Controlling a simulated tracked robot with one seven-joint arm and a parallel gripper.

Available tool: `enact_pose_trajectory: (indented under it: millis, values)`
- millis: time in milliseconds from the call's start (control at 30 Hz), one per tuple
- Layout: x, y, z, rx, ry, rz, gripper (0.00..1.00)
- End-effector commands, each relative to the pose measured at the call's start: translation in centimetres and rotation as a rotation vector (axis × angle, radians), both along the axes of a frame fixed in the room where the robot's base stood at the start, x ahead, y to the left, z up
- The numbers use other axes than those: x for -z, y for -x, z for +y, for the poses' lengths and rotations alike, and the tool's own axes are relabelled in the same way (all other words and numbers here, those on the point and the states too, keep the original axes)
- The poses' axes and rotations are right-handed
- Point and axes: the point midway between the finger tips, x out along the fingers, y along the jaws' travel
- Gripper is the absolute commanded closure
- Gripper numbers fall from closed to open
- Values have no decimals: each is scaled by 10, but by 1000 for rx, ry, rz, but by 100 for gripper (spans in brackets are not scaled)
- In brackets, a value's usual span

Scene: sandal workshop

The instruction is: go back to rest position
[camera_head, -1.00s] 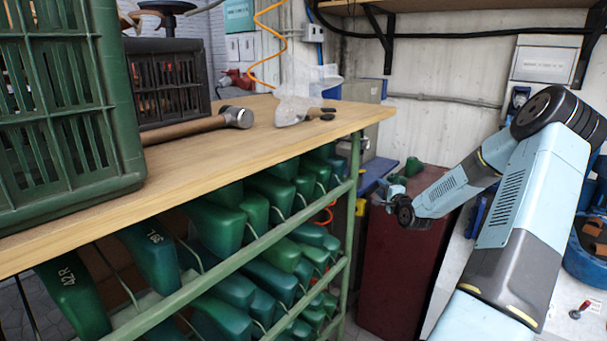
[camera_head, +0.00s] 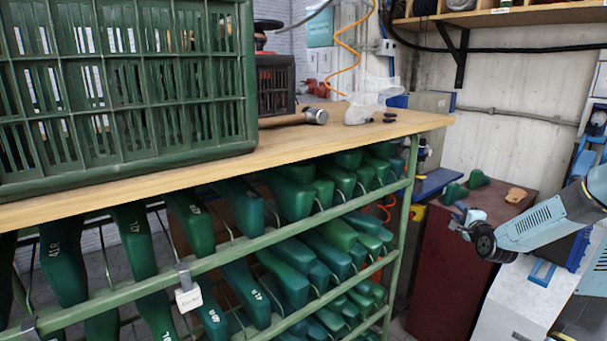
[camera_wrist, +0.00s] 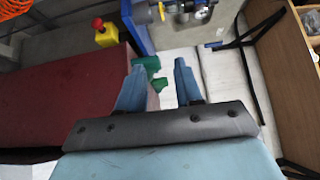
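My arm comes in from the right edge of the head view, bent, with my gripper (camera_head: 470,217) at its left end beside the dark red cabinet (camera_head: 440,285). In the wrist view my gripper (camera_wrist: 160,85) shows two blue fingers held apart. No object is held between them. Green shapes show behind the gap and look farther off; the left finger partly hides them. In the head view, green shoe lasts (camera_head: 481,179) stand on the red cabinet top near my gripper.
A green crate (camera_head: 130,150), a hammer (camera_head: 316,116) and a clear bag (camera_head: 362,108) are on the wooden bench top (camera_head: 400,126). Rows of green lasts hang in the green rack (camera_head: 411,160) below. A yellow box with a red button (camera_wrist: 104,33) is near the cabinet.

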Motion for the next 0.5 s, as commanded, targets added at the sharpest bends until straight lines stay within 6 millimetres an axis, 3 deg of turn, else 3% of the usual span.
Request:
enact_pose_trajectory:
  millis: [500]
  values:
    - [-15,-2,56,-82,250,187,65]
